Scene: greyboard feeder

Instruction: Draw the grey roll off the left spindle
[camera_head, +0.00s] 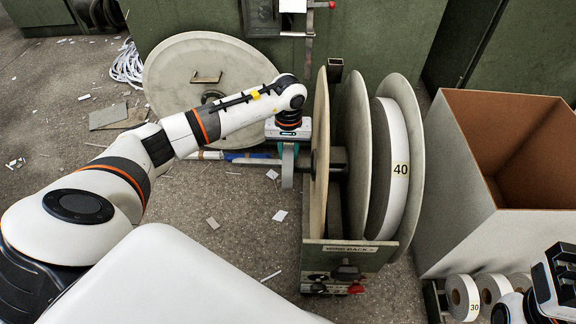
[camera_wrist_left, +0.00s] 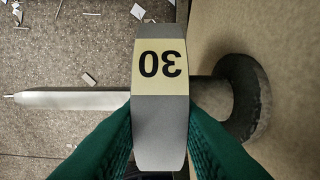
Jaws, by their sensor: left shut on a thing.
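The grey roll (camera_wrist_left: 160,135) shows edge-on in the left wrist view, with a cream label reading 30 upside down. My left gripper (camera_wrist_left: 160,115) is shut on it, with a green finger against each flat side. The left spindle (camera_wrist_left: 70,100) shows on both sides of the roll, its pale tip to the left and a dark round hub to the right; the roll appears to be around it. In the head view the grey roll (camera_head: 288,168) hangs below my left gripper (camera_head: 289,150), left of the tan disc and apart from it. My right gripper (camera_head: 553,285) is partly cut off at the lower right.
The wind rack (camera_head: 340,255) holds large upright discs and a white roll (camera_head: 392,170) labelled 40. A tall open box (camera_head: 462,190) stands to the right, with small rolls (camera_head: 463,297) below it. Paper scraps litter the floor.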

